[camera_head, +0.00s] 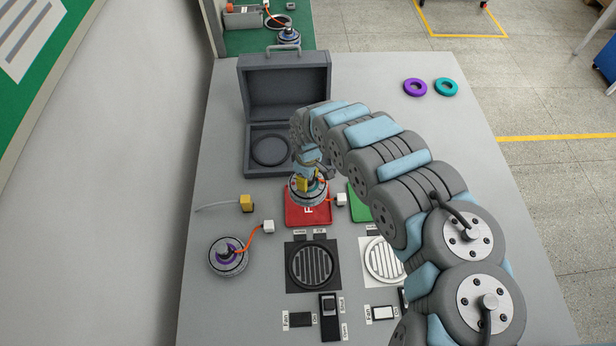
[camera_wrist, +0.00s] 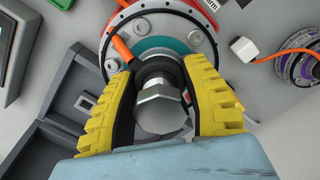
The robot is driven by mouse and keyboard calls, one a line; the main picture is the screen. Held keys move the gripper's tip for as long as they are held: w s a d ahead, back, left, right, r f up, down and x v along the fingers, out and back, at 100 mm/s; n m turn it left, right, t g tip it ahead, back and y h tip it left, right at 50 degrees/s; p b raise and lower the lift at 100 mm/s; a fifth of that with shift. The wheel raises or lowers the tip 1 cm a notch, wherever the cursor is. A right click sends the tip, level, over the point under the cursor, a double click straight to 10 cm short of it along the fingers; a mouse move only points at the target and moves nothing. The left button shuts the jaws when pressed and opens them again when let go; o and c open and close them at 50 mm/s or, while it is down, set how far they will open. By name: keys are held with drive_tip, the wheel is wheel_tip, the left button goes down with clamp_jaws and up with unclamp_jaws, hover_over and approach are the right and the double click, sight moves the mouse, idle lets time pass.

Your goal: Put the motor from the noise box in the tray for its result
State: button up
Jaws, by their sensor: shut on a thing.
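My gripper (camera_head: 309,172) is shut on the shaft of a round motor (camera_head: 309,190) with an orange cable. The wrist view shows my yellow fingers (camera_wrist: 160,85) on either side of the shaft and a teal ring on the motor (camera_wrist: 185,42). The motor is over the far part of the red tray (camera_head: 294,216), whose lettering is partly covered; I cannot tell whether it touches the tray. A green tray (camera_head: 358,207) is to the right, mostly hidden by my arm. The grey noise box (camera_head: 285,88) stands open behind, its round recess (camera_head: 268,150) empty.
A second motor with a purple ring (camera_head: 229,257) lies at the left, its white plug (camera_head: 268,226) near the red tray. A yellow connector (camera_head: 247,203) lies nearby. Black (camera_head: 313,265) and white (camera_head: 383,258) grille pads and switches are in front. Purple (camera_head: 415,87) and teal (camera_head: 445,87) rings lie back right.

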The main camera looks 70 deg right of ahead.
drive_tip(key=shift+d+f+b, duration=0.15)
drive_tip(key=shift+f+b, duration=2)
drive_tip(key=shift+f, duration=1.6)
drive_tip(key=shift+f, duration=0.15)
drive_tip(key=shift+f+b, duration=0.4)
drive_tip(key=shift+f, duration=0.25)
drive_tip(key=shift+f, duration=0.2)
drive_tip(key=shift+f, duration=0.3)
drive_tip(key=shift+f+b, duration=0.5)
drive_tip(key=shift+f, duration=0.15)
drive_tip(key=o, duration=1.2)
drive_tip(key=shift+w+d, duration=0.1)
drive_tip(key=shift+o, duration=0.2)
